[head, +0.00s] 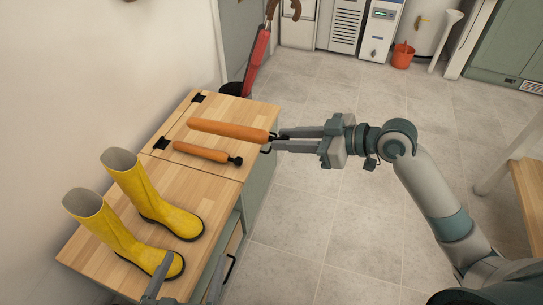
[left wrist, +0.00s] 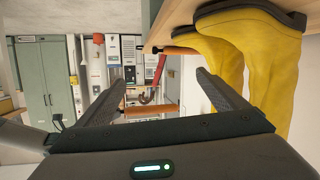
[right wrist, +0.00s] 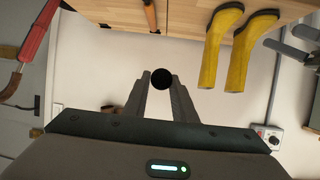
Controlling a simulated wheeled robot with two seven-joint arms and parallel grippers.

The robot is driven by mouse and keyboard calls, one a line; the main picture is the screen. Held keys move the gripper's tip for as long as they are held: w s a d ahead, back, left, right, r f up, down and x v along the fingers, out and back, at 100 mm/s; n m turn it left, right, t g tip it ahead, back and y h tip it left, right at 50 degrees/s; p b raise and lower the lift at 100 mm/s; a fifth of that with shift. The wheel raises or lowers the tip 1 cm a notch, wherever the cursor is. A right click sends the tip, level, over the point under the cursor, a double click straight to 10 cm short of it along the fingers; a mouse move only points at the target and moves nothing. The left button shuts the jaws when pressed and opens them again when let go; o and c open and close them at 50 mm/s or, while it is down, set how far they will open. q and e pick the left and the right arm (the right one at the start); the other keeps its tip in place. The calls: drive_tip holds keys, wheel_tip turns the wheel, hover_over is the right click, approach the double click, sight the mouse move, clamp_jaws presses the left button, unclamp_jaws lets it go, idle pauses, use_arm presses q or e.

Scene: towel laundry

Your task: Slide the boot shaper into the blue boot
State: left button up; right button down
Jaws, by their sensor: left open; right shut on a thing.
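Two yellow boots, a left one (head: 120,240) and a right one (head: 150,195), stand upright on the wooden cabinet top; no blue boot shows. Their shafts (right wrist: 218,45) also show in the right wrist view. My right gripper (head: 278,138) is shut on the black end of an orange boot shaper (head: 228,129), which points left over the cabinet and seems raised. Its round black knob (right wrist: 162,78) faces the right wrist camera and hides its body. A second orange shaper (head: 203,152) lies just in front. My left gripper (head: 187,285) is open and empty beside the boots' toes.
The wooden cabinet top (head: 205,190) has free room between boots and shapers. Black hinges sit at its back edge. A wall runs along the left. A red umbrella (head: 258,55) stands behind the cabinet. A red bucket (head: 402,56) is on the far floor.

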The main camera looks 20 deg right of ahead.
drive_tip(key=s+d+r, duration=0.3)
drive_tip(key=s+r, duration=0.1)
drive_tip(key=r, duration=0.2)
drive_tip(key=shift+s+n+g, duration=0.25)
drive_tip(key=shift+n+g, duration=0.05)
drive_tip(key=shift+r, duration=0.1)
